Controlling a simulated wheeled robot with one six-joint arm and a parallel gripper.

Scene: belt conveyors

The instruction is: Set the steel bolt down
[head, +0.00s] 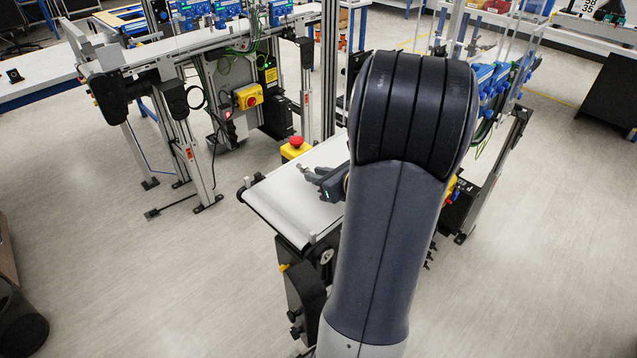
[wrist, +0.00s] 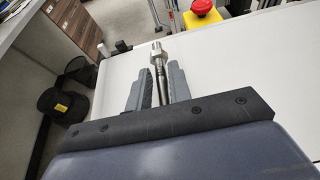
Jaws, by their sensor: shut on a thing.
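The steel bolt (wrist: 157,55) shows in the wrist view as a shiny silver head and neck with a thin shank running back between the fingers. My gripper (wrist: 161,72) is shut on the shank, with the head sticking out beyond the fingertips. In the head view my gripper (head: 309,174) is over the white conveyor belt (head: 272,200), near its left end. My arm hides much of this belt. I cannot tell whether the bolt touches the belt.
A red emergency stop on a yellow box (head: 295,148) stands at the belt's far side; it also shows in the wrist view (wrist: 203,15). Another conveyor (head: 190,45) stands at the back left. The belt around the bolt is clear. A black bin (wrist: 62,104) stands on the floor.

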